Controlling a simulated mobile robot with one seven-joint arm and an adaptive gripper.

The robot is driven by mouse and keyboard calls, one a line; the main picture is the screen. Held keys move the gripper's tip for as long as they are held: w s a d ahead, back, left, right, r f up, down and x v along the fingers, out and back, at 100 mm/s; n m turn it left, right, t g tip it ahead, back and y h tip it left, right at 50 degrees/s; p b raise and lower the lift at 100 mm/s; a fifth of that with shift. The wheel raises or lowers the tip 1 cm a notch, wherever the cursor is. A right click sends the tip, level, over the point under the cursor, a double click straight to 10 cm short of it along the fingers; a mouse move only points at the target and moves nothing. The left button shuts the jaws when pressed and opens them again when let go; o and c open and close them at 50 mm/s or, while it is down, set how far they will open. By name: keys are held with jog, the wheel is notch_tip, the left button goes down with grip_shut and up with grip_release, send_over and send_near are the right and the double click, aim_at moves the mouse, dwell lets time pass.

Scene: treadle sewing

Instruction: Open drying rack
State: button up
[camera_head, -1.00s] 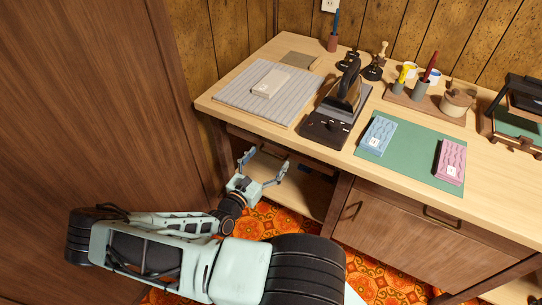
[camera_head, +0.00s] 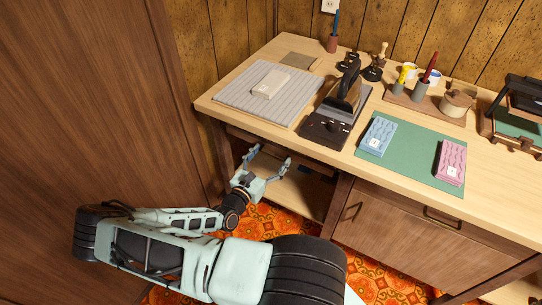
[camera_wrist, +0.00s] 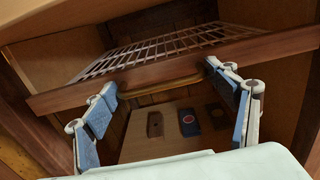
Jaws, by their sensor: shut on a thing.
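The drying rack (camera_wrist: 155,71) is a wire grid with a brown wooden front bar, slung under the worktop in the wrist view. In the head view my gripper (camera_head: 270,158) is at the open bay under the desk's left part, and the rack is mostly hidden by the worktop.
The worktop (camera_head: 500,190) holds a grey ribbed mat (camera_head: 230,92), a dark press (camera_head: 330,125) and a green mat (camera_head: 405,165) above my gripper. A lower shelf (camera_head: 305,190) with small items lies beneath the rack. A tall wooden panel (camera_head: 85,100) stands close at left.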

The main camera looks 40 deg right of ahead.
jog(key=v, duration=2.9)
jog(key=shift+w, duration=0.1)
jog(key=o, duration=1.4)
jog(key=v, duration=1.2)
